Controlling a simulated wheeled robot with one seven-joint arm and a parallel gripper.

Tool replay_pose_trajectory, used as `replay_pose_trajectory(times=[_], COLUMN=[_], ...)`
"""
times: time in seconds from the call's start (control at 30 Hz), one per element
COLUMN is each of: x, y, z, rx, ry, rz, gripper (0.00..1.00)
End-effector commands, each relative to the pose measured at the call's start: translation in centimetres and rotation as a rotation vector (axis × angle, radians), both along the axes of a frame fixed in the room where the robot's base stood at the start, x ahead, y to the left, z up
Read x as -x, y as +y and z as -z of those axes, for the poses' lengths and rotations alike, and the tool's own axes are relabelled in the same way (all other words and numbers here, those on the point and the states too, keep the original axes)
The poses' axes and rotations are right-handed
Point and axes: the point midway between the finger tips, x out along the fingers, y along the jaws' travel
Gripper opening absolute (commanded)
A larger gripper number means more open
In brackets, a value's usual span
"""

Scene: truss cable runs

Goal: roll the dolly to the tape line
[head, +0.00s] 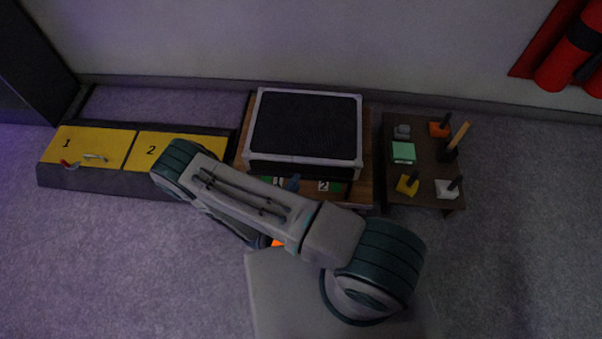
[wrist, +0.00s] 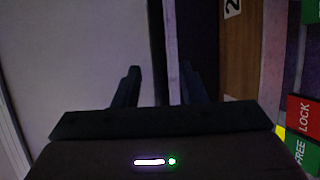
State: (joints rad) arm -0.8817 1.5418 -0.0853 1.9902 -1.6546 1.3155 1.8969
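The dolly (head: 367,185) looks like a wooden platform against the back wall, under a black-topped case (head: 305,125) with pale edges. My arm crosses in front and hides part of that front edge. In the wrist view my gripper (wrist: 160,85) has two dark fingers spread apart. A pale strip and a dark gap show between them, with no clear contact. A red LOCK label (wrist: 304,113) and a green FREE label (wrist: 303,153) show at right. I cannot make out a tape line.
Yellow panels marked 1 (head: 75,146) and 2 (head: 165,150) lie on a low dark base at left. A small dark table (head: 425,165) with several small items stands close right of the dolly. Red cylinders (head: 575,55) hang at upper right. Carpet at lower left is clear.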

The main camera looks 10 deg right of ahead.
Motion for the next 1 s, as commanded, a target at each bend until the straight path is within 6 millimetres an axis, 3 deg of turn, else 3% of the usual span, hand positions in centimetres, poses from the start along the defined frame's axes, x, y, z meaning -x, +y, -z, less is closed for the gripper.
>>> replay_pose_trajectory(times=[0.2,0.4,1.0], x=[3.4,5.0,5.3], y=[3.0,4.3,4.5], z=[-1.0,-1.3,-1.3], rx=[0.000,0.001,0.001], ry=[0.000,-0.002,-0.001], rz=[-0.003,-0.001,0.001], gripper=[0.38,0.38,0.38])
